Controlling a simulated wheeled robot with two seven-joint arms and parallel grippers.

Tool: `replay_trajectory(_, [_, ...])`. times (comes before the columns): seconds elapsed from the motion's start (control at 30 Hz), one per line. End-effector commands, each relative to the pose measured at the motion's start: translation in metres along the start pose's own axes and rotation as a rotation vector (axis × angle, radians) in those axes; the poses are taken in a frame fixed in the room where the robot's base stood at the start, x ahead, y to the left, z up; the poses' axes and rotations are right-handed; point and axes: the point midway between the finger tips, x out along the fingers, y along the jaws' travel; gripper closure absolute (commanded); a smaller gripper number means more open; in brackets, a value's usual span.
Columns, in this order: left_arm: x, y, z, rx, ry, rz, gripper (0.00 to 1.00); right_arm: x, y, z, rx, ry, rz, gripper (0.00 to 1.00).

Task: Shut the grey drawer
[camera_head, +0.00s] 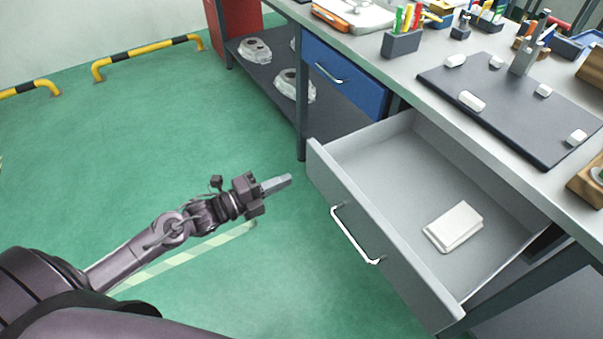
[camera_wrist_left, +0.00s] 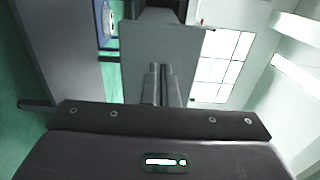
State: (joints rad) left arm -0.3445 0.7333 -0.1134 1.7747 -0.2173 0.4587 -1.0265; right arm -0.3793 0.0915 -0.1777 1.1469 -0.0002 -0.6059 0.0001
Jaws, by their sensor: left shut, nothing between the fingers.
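The grey drawer (camera_head: 345,225) stands pulled out from under the workbench, and a white block (camera_head: 454,227) lies inside it. Its front carries a curved metal handle (camera_head: 354,236). My left gripper (camera_head: 284,182) is shut and empty, to the left of the drawer front and apart from it in the head view. In the left wrist view the shut fingers (camera_wrist_left: 160,84) point toward a flat grey panel (camera_wrist_left: 160,50), which looks like the drawer front. My right gripper is not in view.
A shut blue drawer (camera_head: 343,79) sits further along the bench. The benchtop (camera_head: 405,72) holds a dark plate (camera_head: 510,110) with white pieces and a pen holder (camera_head: 402,42). Castings (camera_head: 295,85) lie on the lower shelf. Green floor left of the drawer is open, with yellow-black barriers (camera_head: 145,55) beyond.

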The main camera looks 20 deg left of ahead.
Motion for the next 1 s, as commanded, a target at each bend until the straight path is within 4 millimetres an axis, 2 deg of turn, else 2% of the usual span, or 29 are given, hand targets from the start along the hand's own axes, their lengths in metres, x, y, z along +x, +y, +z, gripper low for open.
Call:
replay_trajectory(0.1, [0.023,-0.001,0.001,0.001,-0.001,-0.005,1.0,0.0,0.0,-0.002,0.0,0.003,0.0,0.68])
replay_trajectory(0.33, [0.051,0.0,0.001,-0.001,-0.002,-0.001,1.0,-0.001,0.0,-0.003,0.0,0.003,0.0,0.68])
replay_trajectory(1.0, [0.065,0.002,0.0,0.0,-0.001,0.0,1.0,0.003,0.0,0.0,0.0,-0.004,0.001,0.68])
